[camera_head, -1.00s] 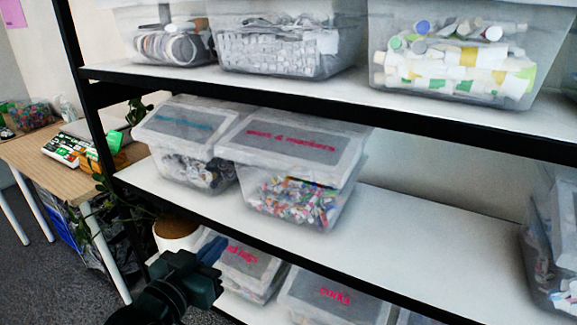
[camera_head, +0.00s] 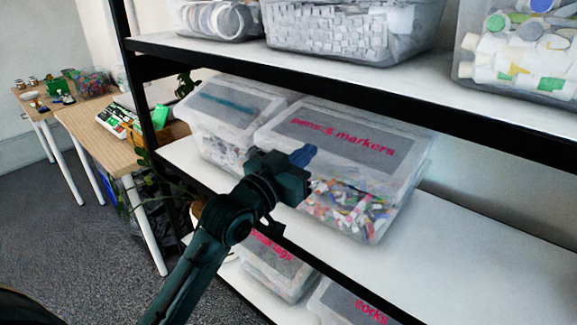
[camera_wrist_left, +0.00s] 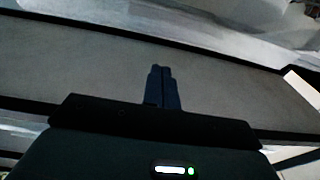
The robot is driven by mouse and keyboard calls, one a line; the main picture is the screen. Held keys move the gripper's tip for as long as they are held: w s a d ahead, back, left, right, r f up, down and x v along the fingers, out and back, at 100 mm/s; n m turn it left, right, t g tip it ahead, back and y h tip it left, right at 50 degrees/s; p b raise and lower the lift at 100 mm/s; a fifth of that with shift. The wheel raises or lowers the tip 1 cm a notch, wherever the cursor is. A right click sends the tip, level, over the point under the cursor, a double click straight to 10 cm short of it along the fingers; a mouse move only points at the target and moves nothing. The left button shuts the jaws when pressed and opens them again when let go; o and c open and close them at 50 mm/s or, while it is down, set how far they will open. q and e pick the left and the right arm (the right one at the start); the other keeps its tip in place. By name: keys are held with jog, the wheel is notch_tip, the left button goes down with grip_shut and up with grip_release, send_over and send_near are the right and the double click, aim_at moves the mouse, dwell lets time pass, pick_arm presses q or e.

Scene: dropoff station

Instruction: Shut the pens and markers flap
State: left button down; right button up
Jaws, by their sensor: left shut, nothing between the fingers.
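The pens and markers bin is a clear box (camera_head: 385,222) full of colourful pens, on the middle shelf. Its flap (camera_head: 345,135) has a grey panel with pink lettering and a pale rim. The flap lies over the top of the bin; I cannot tell whether it is fully down. My left gripper (camera_head: 308,156) is shut and empty, in front of the bin's left part, hiding some of the front edge. Contact cannot be made out. In the left wrist view the two fingers (camera_wrist_left: 163,85) are together before a plain grey surface. My right gripper is not in view.
Another lidded bin (camera_head: 235,105) stands close on the left. The upper shelf (camera_head: 350,75) runs above the bins with more boxes on it. Lower bins (camera_head: 345,305) sit below. The middle shelf (camera_head: 490,245) is bare to the right. A wooden table (camera_head: 100,140) stands at the left.

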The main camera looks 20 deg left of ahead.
aim_at(318, 161)
pick_arm(q)
jog(key=shift+w+d+f, duration=0.1)
jog(key=shift+w+f, duration=0.15)
jog(key=shift+f, duration=0.7)
jog(key=shift+w+d+f, duration=0.1)
jog(key=shift+w+f, duration=0.1)
jog(key=shift+f, duration=0.75)
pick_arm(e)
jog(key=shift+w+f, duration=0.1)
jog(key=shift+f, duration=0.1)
pick_arm(q)
jog(key=shift+f+b, duration=0.25)
jog(key=shift+b, duration=0.3)
jog(key=shift+t, duration=0.7)
jog(key=f+b, duration=0.2)
jog(key=w+f+b, duration=0.1)
jog(key=f+b, duration=0.1)
jog(key=f, duration=0.1)
jog(key=shift+w+d+b, duration=0.2)
jog(key=shift+b, duration=0.1)
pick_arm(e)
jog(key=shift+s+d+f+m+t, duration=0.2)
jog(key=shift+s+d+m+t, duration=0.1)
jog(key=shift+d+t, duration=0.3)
